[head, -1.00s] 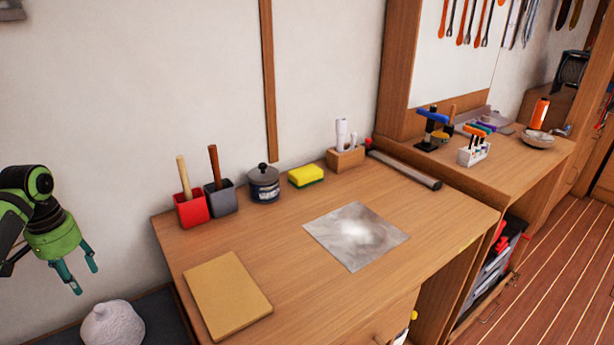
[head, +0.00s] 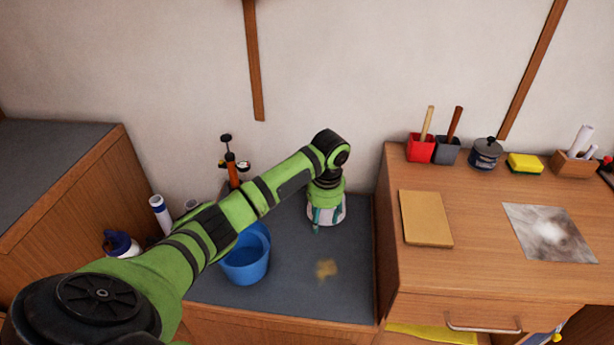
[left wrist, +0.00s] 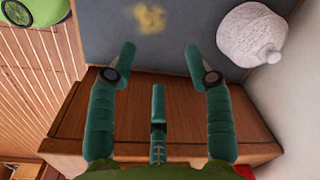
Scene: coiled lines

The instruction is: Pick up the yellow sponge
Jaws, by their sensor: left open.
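The yellow sponge (head: 524,163), with a dark green underside, lies on the wooden desk (head: 470,275) near the wall, right of the dark blue lidded jar. My left gripper (head: 322,226) is open and empty. It points down over the lower grey surface left of the desk, well to the left of the sponge. The open fingers also show in the left wrist view (left wrist: 161,62), with nothing between them. The sponge is not in the left wrist view. My right gripper is in neither view.
A red cup (head: 420,150), a grey cup (head: 446,152), the jar (head: 485,156) and a wooden block holder (head: 572,166) flank the sponge. A tan board (head: 426,222) and a grey sheet (head: 540,240) lie in front. A blue bucket (head: 246,262) stands below my left arm.

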